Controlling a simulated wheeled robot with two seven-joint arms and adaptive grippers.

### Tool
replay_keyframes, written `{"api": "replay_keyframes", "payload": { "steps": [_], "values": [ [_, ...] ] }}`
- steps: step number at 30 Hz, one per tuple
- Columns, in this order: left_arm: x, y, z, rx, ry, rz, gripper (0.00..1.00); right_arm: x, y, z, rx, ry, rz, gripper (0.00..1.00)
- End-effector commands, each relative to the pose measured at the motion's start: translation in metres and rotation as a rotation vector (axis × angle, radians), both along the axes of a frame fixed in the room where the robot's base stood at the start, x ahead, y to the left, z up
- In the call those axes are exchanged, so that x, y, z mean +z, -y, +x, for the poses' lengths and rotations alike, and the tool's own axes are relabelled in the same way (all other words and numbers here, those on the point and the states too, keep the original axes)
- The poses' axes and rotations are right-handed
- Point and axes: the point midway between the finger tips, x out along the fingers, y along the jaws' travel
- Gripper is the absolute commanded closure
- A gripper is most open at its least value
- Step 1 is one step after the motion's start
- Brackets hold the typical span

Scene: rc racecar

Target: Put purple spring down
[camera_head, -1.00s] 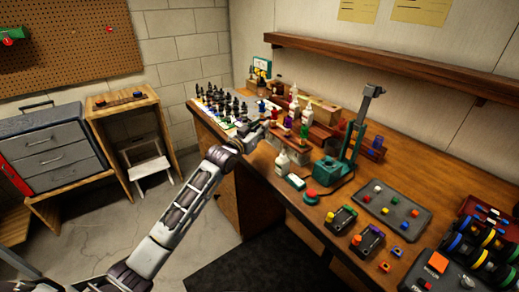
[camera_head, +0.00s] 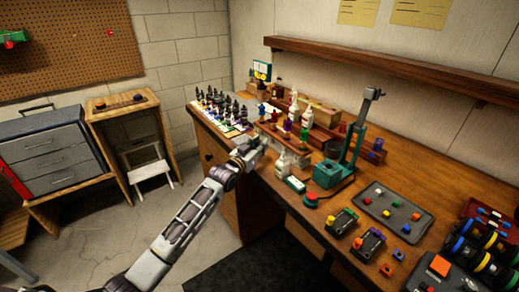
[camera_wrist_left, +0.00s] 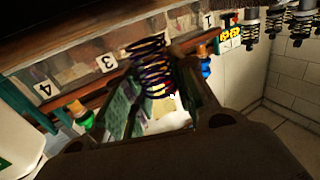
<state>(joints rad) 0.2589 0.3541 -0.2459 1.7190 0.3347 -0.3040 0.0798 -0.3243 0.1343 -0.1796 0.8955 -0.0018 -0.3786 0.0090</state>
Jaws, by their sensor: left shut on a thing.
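The purple spring (camera_wrist_left: 152,65), a dark purple coil, shows upright in the left wrist view. It is between the fingers of my left gripper (camera_head: 249,150), which is shut on it. In the head view the gripper is at the near left edge of the workbench, in front of a wooden rack (camera_head: 268,131). The spring is too small to make out in the head view. In the left wrist view the numbered rack labels (camera_wrist_left: 107,63) show 4, 3 and 1 behind the spring. My right gripper is not in view.
Several dark shock absorbers (camera_head: 222,103) stand on the bench's left end. A white bottle (camera_head: 282,164) stands just right of my gripper, with a green press (camera_head: 335,168) beyond it. A grey tray (camera_head: 392,212) lies farther right. Floor in front is clear.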

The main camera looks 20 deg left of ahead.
Motion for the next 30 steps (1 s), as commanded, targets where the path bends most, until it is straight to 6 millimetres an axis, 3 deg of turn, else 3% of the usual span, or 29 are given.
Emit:
{"api": "replay_keyframes", "payload": {
  "steps": [10,20,21,26,30],
  "values": [
    [-0.016,0.000,0.000,0.000,0.000,0.000,0.83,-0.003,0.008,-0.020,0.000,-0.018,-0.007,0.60],
    [-0.019,0.000,0.000,0.000,-0.001,0.000,0.83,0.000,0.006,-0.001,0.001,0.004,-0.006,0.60],
    [-0.020,0.000,0.000,0.000,0.000,0.000,0.73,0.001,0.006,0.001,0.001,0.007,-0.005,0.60],
    [-0.019,0.000,0.000,0.000,0.000,0.000,0.53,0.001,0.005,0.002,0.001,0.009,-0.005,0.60],
    [-0.019,0.000,0.000,0.000,0.000,0.000,0.53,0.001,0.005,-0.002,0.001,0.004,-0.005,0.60]
  ]
}}
